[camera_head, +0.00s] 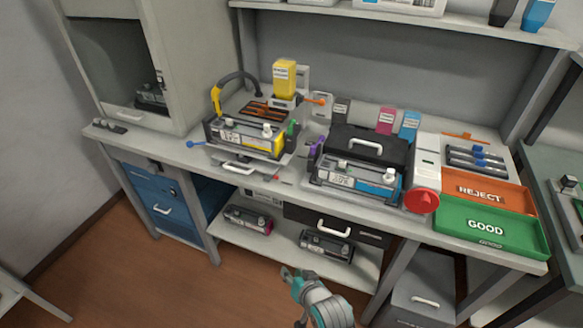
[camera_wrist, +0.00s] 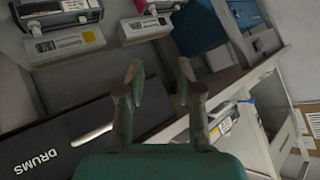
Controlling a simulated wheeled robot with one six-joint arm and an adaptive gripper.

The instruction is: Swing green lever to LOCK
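The green lever (camera_head: 292,130) stands at the right side of the left machine (camera_head: 232,140), beside its yellow-marked cartridge, on the bench in the head view. It looks roughly upright; a LOCK mark is too small to read. My gripper (camera_wrist: 160,72) is open and empty in the wrist view, its two fingers apart with nothing between them. In the head view my arm's end shows low, in front of the bench and well away from the lever. The lever is not recognisable in the wrist view.
An orange-tipped lever (camera_head: 315,101) and a purple lever (camera_head: 314,151) are near the green one. The right machine (camera_head: 352,180) stands beside the left. The DRUMS drawer (camera_wrist: 85,128) is below the bench.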

